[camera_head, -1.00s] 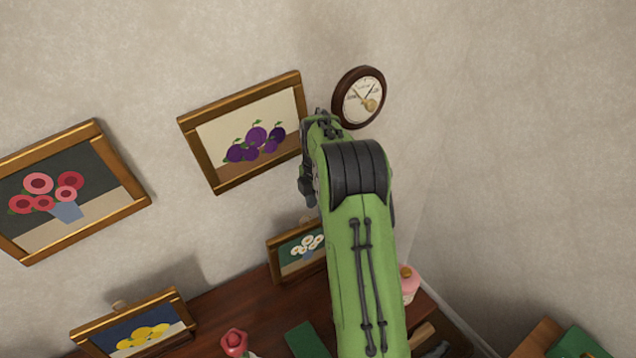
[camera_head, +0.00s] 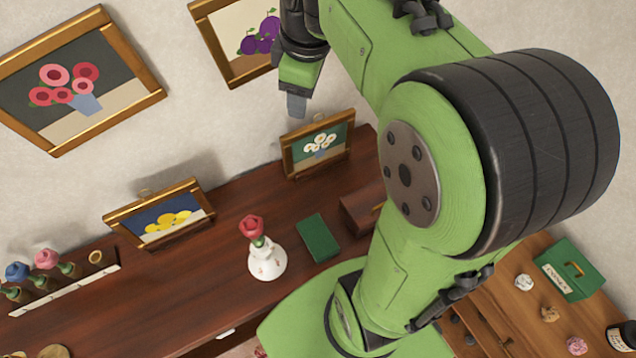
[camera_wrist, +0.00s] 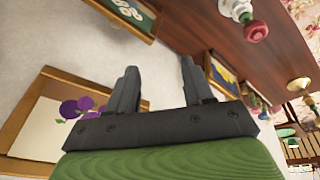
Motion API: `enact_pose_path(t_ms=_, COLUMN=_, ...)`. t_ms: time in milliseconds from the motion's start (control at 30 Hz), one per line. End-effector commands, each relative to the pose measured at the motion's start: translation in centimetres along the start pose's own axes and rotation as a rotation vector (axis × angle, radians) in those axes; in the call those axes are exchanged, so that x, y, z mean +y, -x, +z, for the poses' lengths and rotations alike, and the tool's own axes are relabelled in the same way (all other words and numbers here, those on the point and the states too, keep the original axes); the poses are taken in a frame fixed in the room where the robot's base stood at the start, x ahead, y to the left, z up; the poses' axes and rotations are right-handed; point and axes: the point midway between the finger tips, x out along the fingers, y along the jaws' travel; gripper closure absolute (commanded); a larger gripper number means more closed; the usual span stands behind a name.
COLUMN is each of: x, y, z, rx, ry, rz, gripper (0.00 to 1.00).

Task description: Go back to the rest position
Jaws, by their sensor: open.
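My gripper (camera_wrist: 158,88) is open in the wrist view, with two dark fingers apart and nothing between them. In the head view its dark fingertip part (camera_head: 296,104) hangs at the top centre, in front of the wall and above the mantel. My green arm fills the right half of that view and hides part of the mantel and wall. The wrist view shows the plum picture (camera_wrist: 62,125) at the left of the fingers and the white flower picture (camera_wrist: 128,14) at the top.
The dark wooden mantel (camera_head: 210,300) holds a white vase with a red rose (camera_head: 266,260), a green book (camera_head: 318,238), a lemon picture (camera_head: 165,222) and the white flower picture (camera_head: 318,145). A rack with flowers (camera_head: 70,290) is at left. A green box (camera_head: 568,270) is at right.

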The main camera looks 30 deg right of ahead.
Motion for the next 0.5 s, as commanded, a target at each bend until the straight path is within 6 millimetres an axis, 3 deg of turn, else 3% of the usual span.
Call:
enact_pose_path(t_ms=33, x=-2.7, y=1.0, z=0.6, rx=0.03, ry=-0.089, rz=0.024, gripper=0.49)
enact_pose_path(t_ms=100, x=-6.2, y=1.7, z=1.8, rx=0.076, ry=-0.241, rz=0.047, gripper=0.49)
enact_pose_path(t_ms=233, x=-11.8, y=1.5, z=4.4, rx=0.166, ry=-0.508, rz=0.065, gripper=0.49)
enact_pose_path(t_ms=333, x=-14.5, y=0.7, z=6.0, rx=0.218, ry=-0.654, rz=0.06, gripper=0.49)
enact_pose_path(t_ms=500, x=-16.0, y=0.0, z=7.0, rx=0.248, ry=-0.752, rz=0.051, gripper=0.49)
